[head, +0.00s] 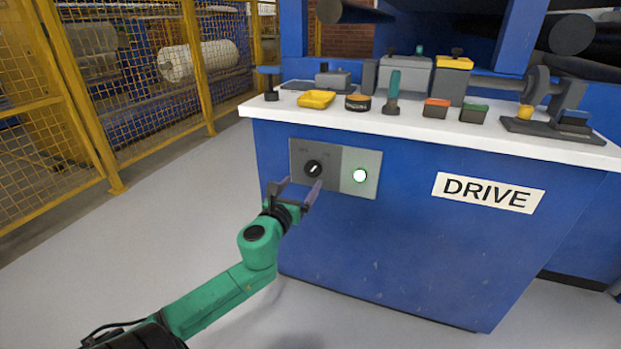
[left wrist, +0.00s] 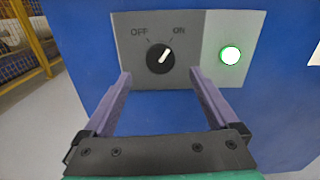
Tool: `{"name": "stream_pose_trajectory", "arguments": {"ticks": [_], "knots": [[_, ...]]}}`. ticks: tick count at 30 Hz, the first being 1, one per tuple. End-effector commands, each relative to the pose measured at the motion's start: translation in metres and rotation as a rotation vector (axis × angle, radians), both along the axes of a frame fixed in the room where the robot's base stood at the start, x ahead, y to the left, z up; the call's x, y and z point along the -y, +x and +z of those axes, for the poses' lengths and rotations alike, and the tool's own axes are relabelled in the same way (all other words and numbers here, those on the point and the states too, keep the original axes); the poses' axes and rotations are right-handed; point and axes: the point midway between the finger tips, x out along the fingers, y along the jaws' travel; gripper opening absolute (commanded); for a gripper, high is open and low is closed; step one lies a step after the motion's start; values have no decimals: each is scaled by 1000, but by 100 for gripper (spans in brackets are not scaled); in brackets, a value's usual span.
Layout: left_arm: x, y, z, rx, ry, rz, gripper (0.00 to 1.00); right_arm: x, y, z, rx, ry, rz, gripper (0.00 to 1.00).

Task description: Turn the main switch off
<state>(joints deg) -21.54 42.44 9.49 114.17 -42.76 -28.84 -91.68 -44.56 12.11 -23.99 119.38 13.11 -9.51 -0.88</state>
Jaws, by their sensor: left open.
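The main switch is a round black knob (head: 313,169) with a white pointer, on a grey plate (head: 333,185) on the blue cabinet front. In the left wrist view the knob (left wrist: 160,58) sits between the OFF and ON marks, its pointer tilted up and right toward ON. A round lamp (head: 360,175) right of it glows pale green; it also shows in the left wrist view (left wrist: 230,55). My left gripper (head: 301,184) is open and empty, its purple fingers apart just below and in front of the knob. My right gripper is out of view.
The blue cabinet bears a DRIVE label (head: 488,193). Its white top (head: 330,115) holds a yellow tray (head: 316,99) and several tools and blocks. A yellow mesh fence (head: 90,90) stands at left. The grey floor between is clear.

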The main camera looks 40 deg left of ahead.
Motion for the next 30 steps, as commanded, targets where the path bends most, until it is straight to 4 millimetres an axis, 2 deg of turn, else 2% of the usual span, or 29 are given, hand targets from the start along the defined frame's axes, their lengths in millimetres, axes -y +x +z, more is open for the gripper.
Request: {"name": "stream_pose_trajectory", "arguments": {"ticks": [3, 9, 13, 20, 21, 23, 27, 30], "knots": [[-10, 27, -2, 3, 0, 1, 94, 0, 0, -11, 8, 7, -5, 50], [-22, 60, -2, 2, -3, 2, 94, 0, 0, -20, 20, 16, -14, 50], [-25, 69, -1, 0, -3, 1, 94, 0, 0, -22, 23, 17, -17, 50], [-25, 70, -1, -2, -4, 0, 94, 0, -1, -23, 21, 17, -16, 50], [-25, 70, -1, -2, -4, 0, 86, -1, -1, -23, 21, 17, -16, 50], [-25, 70, -1, -2, -4, 0, 63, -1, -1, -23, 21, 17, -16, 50], [-25, 70, -1, -2, -4, 0, 9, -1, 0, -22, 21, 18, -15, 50], [-25, 70, -2, -2, -5, 1, 8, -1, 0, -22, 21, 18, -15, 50]]}}
